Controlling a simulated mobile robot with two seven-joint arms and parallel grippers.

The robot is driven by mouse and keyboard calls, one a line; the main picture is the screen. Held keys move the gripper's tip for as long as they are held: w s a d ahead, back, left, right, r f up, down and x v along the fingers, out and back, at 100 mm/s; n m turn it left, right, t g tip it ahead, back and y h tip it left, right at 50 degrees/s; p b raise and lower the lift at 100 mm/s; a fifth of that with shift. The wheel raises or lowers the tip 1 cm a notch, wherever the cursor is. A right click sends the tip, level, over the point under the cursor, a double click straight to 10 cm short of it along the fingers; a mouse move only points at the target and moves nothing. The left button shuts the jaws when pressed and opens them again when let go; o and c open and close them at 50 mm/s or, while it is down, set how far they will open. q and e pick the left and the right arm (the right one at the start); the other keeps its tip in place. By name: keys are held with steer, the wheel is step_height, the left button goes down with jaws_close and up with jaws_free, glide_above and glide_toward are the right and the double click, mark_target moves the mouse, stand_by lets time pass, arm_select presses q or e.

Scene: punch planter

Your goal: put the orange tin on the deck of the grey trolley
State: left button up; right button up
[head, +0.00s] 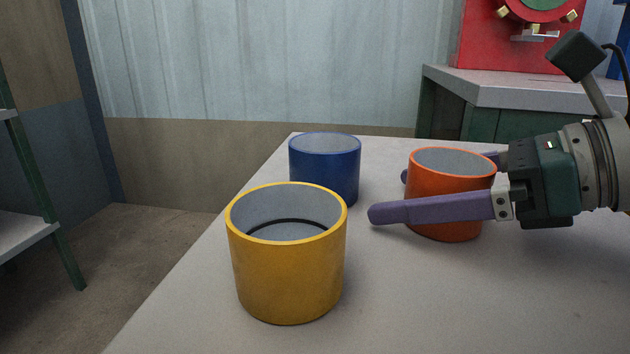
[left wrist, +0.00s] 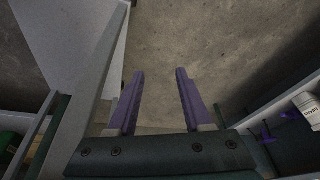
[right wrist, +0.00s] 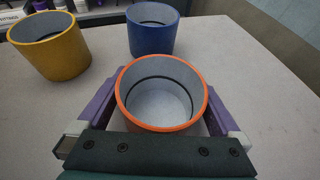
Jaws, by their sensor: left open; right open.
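My right gripper (head: 388,195) is open, with one purple finger on each side of the tin. The near finger crosses in front of the tin, and the far one is mostly hidden behind it. In the right wrist view the orange tin (right wrist: 158,127) sits between the fingers and looks empty; I cannot tell if they touch it. My left gripper (left wrist: 160,72) is open and empty above bare floor. I cannot make out the grey trolley for certain in any view.
A yellow tin (head: 288,280) and a blue tin (head: 325,175) stand on the table left of the orange one. A green-legged shelf (head: 25,238) is at far left. A grey-topped cabinet (head: 500,90) with a red box (head: 490,40) stands behind. The table's front right is clear.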

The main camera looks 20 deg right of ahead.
steer(key=shift+r, duration=0.1)
steer(key=shift+r, duration=0.15)
steer(key=p+v, duration=0.3)
steer(key=v, duration=0.9)
stand_by(1.0)
